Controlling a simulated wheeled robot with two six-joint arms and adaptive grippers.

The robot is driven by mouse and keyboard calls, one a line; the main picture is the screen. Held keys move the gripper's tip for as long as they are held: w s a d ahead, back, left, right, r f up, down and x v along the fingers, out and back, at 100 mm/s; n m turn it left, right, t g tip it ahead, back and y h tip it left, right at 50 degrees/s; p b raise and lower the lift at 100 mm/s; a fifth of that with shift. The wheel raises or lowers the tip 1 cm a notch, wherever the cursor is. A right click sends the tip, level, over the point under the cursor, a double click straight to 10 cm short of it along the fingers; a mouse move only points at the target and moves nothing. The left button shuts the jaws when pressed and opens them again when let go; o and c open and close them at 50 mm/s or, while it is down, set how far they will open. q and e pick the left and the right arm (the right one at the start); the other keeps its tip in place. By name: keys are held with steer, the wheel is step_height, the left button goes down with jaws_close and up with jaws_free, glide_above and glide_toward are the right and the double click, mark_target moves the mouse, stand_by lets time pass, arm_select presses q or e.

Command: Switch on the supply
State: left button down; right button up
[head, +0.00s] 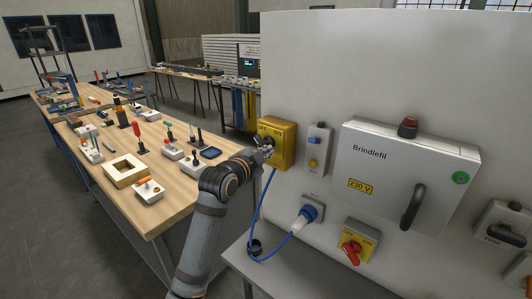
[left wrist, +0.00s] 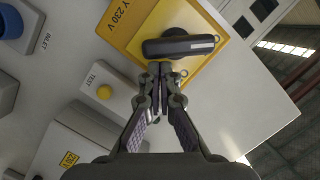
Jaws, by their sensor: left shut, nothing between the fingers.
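The supply switch is a yellow box (head: 288,143) on the grey panel, marked ON at its top right. In the left wrist view the same yellow box (left wrist: 150,25) bears the partly cut-off label "Y 230 V" and a black lever (left wrist: 180,45). My left gripper (head: 266,145) is in front of the box and hides part of its face. In the left wrist view the left gripper (left wrist: 160,69) is shut and empty, its tips right beside the lever. I cannot tell whether they touch, nor which mark the lever points to. My right gripper is not in view.
Right of the switch are a small test box (head: 318,147), the "Brindlefil" cabinet (head: 405,170), and a blue plug (head: 303,219) with cable. A wooden table (head: 150,215) with small devices stands left.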

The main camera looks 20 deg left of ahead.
arm_select(q)
steer(key=shift+s+d+f+m+b, duration=0.1)
steer(key=shift+f+m+b, duration=0.35)
steer(key=shift+m+b, duration=0.35)
steer(key=shift+f+m+t+y+b, duration=0.3)
steer(key=shift+m+t, duration=0.1)
steer(key=shift+m, duration=0.3)
steer(key=shift+a+f+m+t+b, duration=0.15)
steer(key=shift+f+m+t+b, duration=0.15)
steer(key=shift+m+b, duration=0.55)
steer(key=shift+a+f+m+t+b, duration=0.2)
steer(key=shift+m+b, duration=0.35)
steer(key=shift+m, duration=0.5)
steer(key=m+b, duration=0.2)
steer(key=m, duration=0.1)
steer(key=a+f+m+t+b, duration=0.1)
steer(key=m+b, duration=0.1)
steer(key=m, duration=0.1)
steer(key=w+a+m+h+b, duration=0.1)
steer(key=m+b, duration=0.2)
steer(key=shift+f+t, duration=0.3)
steer(key=shift+t, duration=0.1)
steer(key=shift+w+a+b, duration=0.1)
steer(key=shift+a+b, duration=0.05)
steer(key=shift+b, duration=0.2)
stand_by(0.7)
